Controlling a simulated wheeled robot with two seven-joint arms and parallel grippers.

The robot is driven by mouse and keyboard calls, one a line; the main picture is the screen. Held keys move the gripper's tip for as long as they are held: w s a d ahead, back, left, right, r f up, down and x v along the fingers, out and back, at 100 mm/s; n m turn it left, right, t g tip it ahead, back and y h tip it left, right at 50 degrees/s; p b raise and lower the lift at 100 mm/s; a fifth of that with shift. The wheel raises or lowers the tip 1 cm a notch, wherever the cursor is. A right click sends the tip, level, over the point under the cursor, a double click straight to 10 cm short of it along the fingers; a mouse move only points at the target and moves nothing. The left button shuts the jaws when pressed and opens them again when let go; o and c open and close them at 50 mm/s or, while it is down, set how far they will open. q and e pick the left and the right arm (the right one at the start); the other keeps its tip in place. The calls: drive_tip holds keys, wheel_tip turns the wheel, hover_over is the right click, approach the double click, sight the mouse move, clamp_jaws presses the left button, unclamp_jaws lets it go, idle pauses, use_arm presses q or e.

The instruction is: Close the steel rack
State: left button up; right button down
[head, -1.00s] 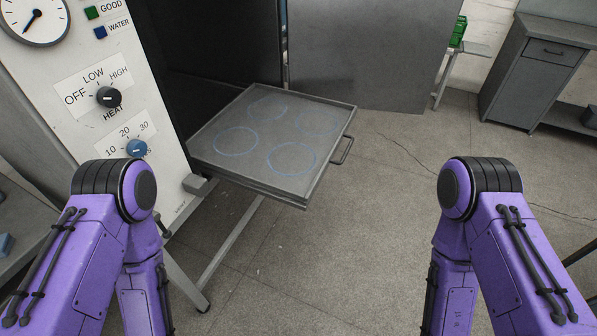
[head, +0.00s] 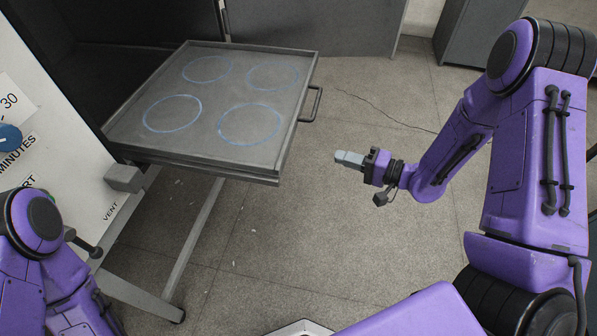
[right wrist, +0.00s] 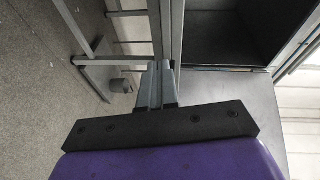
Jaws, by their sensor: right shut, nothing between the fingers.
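The steel rack (head: 226,142) is a flat grey tray with a low rim and several blue circles drawn on it. It is slid out of the dark cabinet opening in the head view. Its bar handle (head: 311,104) is on the right edge. My right gripper (head: 342,158) is shut and empty, to the right of the rack and nearer to me than the handle, apart from both. In the right wrist view the shut fingers (right wrist: 157,88) show at the middle. My left arm shows at the lower left, but its gripper is out of view.
The white control panel (head: 40,140) stands at the left, with a grey block (head: 124,178) by the rack's near corner. A grey door panel (head: 315,28) stands open behind the rack. A grey cabinet (head: 478,28) is at the back right. The floor (head: 370,100) right of the rack is clear.

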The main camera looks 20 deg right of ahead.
drive_tip(key=s+d+n+g+y+b, duration=0.1)
drive_tip(key=s+g+y+b, duration=0.1)
drive_tip(key=y, duration=0.1)
use_arm(q)
wheel_tip(320, 180, down, 4)
drive_tip(key=shift+r, duration=0.1)
use_arm(e)
drive_tip(key=y, duration=0.1)
approach(287, 152)
drive_tip(key=shift+g, duration=0.3)
drive_tip(key=x, duration=0.7)
drive_tip(key=shift+d+r, duration=0.1)
drive_tip(key=shift+r, duration=0.15)
